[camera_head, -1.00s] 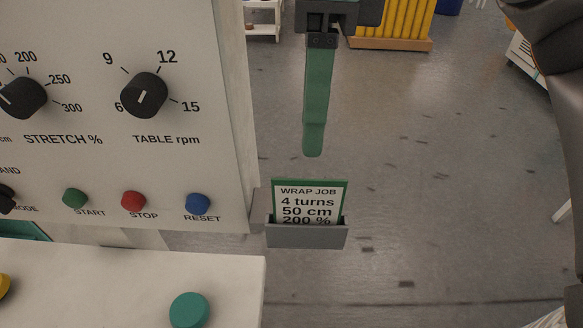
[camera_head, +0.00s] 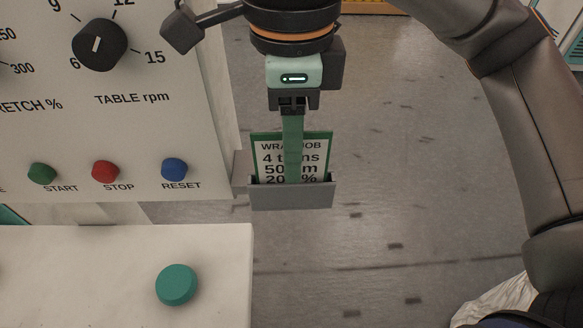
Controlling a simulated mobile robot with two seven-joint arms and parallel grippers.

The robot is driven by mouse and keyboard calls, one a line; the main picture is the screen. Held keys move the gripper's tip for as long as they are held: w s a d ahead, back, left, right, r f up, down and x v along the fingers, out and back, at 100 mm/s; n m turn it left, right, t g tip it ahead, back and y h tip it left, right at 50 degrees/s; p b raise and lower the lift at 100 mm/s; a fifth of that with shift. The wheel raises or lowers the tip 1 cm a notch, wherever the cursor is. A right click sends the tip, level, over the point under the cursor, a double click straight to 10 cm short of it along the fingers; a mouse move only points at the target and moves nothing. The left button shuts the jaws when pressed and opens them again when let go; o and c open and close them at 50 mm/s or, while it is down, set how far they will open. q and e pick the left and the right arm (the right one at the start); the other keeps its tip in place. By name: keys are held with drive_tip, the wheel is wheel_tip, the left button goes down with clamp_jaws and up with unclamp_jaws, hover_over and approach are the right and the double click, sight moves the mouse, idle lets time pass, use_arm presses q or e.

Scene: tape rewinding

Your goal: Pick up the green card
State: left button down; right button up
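The green card (camera_head: 322,160) has a green border and a white face reading WRAP JOB, 4 turns, 50 cm, 200 %. It stands upright in a grey holder (camera_head: 291,196) beside the control panel. My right gripper (camera_head: 293,178) comes down from the top, and its green finger overlaps the middle of the card in this view, hiding part of the text. Only one finger shows, seen edge-on, so I cannot tell whether it is open or shut, or whether it touches the card. My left gripper is not in view.
The control panel (camera_head: 130,140) with a TABLE rpm knob (camera_head: 99,45) and green, red and blue buttons stands directly left of the holder. A pale surface (camera_head: 90,270) with a teal button (camera_head: 176,285) lies below. Open floor (camera_head: 420,200) is to the right.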

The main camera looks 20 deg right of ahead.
drive_tip(key=shift+f, duration=0.65)
drive_tip(key=shift+c, duration=0.3)
clamp_jaws()
